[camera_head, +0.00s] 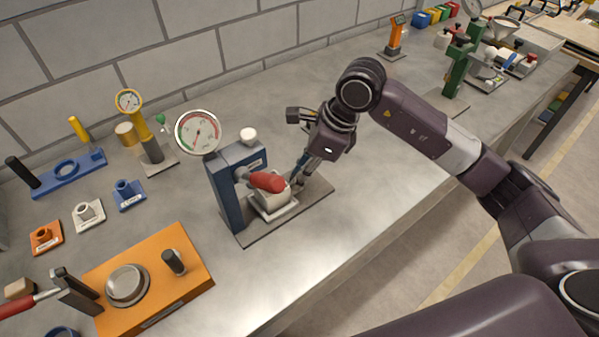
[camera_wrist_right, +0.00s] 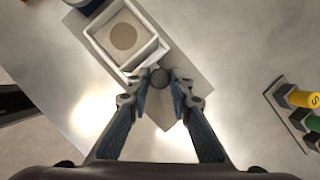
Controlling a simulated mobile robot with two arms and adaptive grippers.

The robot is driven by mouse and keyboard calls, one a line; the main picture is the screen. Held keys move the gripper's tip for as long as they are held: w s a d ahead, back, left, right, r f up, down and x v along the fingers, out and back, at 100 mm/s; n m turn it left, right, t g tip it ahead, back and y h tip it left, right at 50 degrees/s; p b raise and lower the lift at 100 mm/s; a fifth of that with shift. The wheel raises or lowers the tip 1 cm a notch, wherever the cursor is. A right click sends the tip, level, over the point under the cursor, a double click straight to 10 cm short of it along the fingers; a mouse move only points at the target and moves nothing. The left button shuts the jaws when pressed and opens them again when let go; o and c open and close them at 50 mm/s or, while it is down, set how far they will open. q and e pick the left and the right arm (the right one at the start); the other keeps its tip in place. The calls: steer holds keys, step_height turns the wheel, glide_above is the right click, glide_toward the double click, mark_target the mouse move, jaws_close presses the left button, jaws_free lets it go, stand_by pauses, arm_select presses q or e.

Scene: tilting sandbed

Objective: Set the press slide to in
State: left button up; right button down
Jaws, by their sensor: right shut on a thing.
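The press has a blue column (camera_head: 230,190) with a round dial gauge (camera_head: 198,132) at its top and a red-handled lever (camera_head: 267,181). It stands on a grey base plate (camera_head: 318,190). Its slide is a white square tray (camera_head: 272,205), partly hidden under the red handle. In the right wrist view the tray (camera_wrist_right: 157,50) holds a pale block with a round tan spot. My right gripper (camera_wrist_right: 160,78) is shut on a small grey knob (camera_wrist_right: 160,79) beside the tray's near edge. In the head view this gripper (camera_head: 296,180) is right of the tray. My left gripper is not visible.
An orange fixture (camera_head: 190,262) stands front left. Blue, white and orange small parts (camera_head: 88,214) and a yellow post with a gauge (camera_head: 146,130) lie left of the press. A green press (camera_head: 458,70) stands far right. The bench right of the press is mostly clear.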

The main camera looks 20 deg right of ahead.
steer(key=a, duration=0.1)
steer(key=s+a+b, duration=0.1)
steer(key=a, duration=0.1)
steer(key=shift+a, duration=0.15)
steer(key=shift+s+a, duration=0.25)
steer(key=shift+a, duration=0.15)
steer(key=c, duration=2)
jaws_free()
steer(key=shift+c, duration=0.2)
steer(key=shift+a, duration=0.1)
steer(key=shift+r, duration=0.25)
steer(key=v, duration=1.1)
steer(key=shift+s+d+r, duration=0.1)
steer(key=shift+d+r, duration=0.15)
steer(key=shift+r, duration=0.05)
